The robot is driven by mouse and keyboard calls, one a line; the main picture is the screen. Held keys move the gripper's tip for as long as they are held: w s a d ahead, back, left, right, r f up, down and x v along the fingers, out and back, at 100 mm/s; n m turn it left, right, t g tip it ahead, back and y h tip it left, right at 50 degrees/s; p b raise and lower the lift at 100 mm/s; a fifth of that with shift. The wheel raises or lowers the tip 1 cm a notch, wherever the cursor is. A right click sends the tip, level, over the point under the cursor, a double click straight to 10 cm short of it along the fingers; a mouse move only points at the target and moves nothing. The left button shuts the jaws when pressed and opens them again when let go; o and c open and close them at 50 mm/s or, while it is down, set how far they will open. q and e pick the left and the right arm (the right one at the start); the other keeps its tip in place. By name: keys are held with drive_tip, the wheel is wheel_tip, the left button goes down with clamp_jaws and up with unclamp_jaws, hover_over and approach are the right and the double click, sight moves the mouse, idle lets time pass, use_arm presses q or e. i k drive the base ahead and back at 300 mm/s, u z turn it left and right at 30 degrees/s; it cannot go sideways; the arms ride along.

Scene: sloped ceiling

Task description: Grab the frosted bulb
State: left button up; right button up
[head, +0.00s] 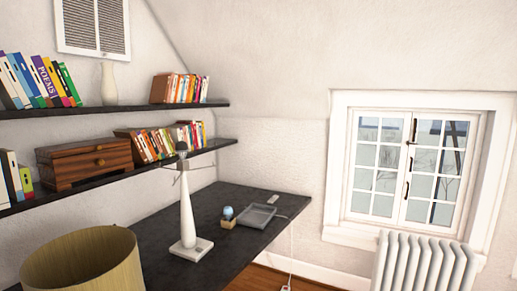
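A small pale-blue round thing (228,211), which looks like the frosted bulb, sits in or on a small tan block (229,223) on the dark desk (165,232). It is too small to tell its surface finish. I cannot tell whether that top part is a socket or holds a bulb. Neither of my grippers is in view.
A grey tray (257,216) lies right of the tan block, with a small pale item (272,199) behind it. A yellowish lampshade (85,262) fills the near left. Shelves (110,109) with books hang above the desk. A radiator (425,265) stands below the window.

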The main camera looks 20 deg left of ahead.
sight(182, 148)
drive_tip(key=z, duration=0.5)
drive_tip(key=i, duration=2.25)
drive_tip(key=u, duration=1.4)
drive_tip(key=i, duration=0.7)
drive_tip(key=u, duration=0.8)
